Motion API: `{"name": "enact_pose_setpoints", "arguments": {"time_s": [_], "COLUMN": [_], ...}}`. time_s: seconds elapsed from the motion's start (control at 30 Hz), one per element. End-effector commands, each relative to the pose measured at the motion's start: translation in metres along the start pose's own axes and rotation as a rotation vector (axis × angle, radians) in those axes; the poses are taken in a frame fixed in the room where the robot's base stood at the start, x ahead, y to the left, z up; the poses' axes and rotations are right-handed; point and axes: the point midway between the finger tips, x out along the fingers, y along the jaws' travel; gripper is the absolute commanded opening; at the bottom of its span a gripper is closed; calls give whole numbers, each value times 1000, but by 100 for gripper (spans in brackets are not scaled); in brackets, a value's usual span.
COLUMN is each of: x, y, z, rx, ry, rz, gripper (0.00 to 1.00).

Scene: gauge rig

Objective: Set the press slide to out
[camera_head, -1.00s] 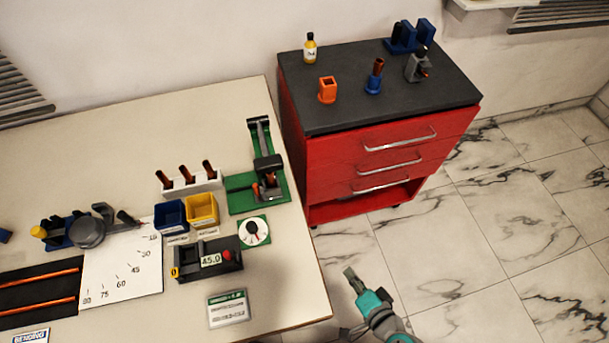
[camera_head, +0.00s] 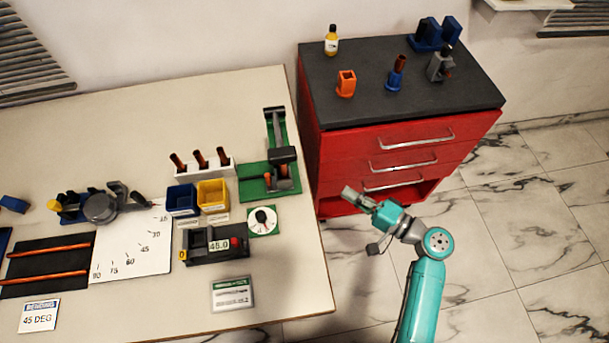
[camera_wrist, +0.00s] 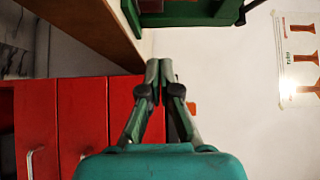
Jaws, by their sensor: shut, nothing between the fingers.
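A green-based press (camera_head: 250,184) with a dark upright block and a dark rail stands at the right back part of the workbench. An orange-brown part shows at the front of its block. I cannot tell for sure which part is the slide, nor how it is set. My gripper (camera_head: 347,192) is shut and empty, to the right of the press and apart from it, past the bench's right edge. In the wrist view my gripper's fingertips (camera_wrist: 159,68) meet, and a green part of the press (camera_wrist: 190,17) shows at the top.
The workbench (camera_head: 190,95) holds a round dial (camera_head: 262,221), a blue bin (camera_head: 181,199), a yellow bin (camera_head: 212,195), a black gauge box (camera_head: 205,254) and a white rack (camera_head: 215,171). A red drawer cabinet (camera_head: 345,152) stands close behind my gripper. Open floor lies to the right.

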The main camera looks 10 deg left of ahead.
Motion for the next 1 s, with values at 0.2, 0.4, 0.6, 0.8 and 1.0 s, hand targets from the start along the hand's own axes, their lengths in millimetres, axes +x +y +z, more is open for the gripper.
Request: {"name": "enact_pose_setpoints", "arguments": {"time_s": [0.2, 0.4, 0.6, 0.8, 1.0], "x": [12, 43, 80, 110, 124], "y": [-4, -4, -4, -4, -4], "z": [-1, 0, 1, 10, 24], "rx": [1, 0, 0, 2, 1], "ry": [-14, -15, -15, -14, -11], "rz": [-11, -10, -9, -9, -9], "gripper": [0, 0, 0, 0, 0]}}
